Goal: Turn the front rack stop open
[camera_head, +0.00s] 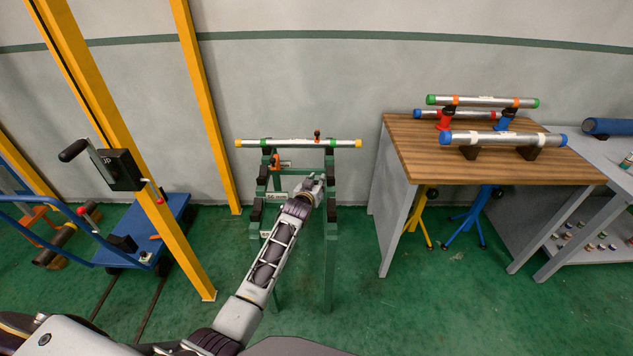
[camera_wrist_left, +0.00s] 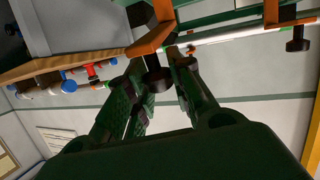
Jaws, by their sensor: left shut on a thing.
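The green pipe rack (camera_head: 331,230) stands against the wall in the head view, with a silver pipe (camera_head: 300,142) with yellow ends across its top. My left gripper (camera_head: 312,184) is at the rack's upper right side, below the pipe. In the left wrist view, my left gripper (camera_wrist_left: 154,78) has its two green fingers on either side of the dark knob (camera_wrist_left: 157,81) of an orange stop (camera_wrist_left: 151,40) and is shut on it. In the head view my gripper hides this stop. Another orange stop (camera_head: 284,163) shows on the rack's left side. My right gripper is in neither view.
A wooden-topped bench (camera_head: 400,132) with several pipes stands right of the rack. A yellow post (camera_head: 206,100) rises left of it, and a blue cart (camera_head: 165,225) stands farther left. The green floor between rack and bench is clear.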

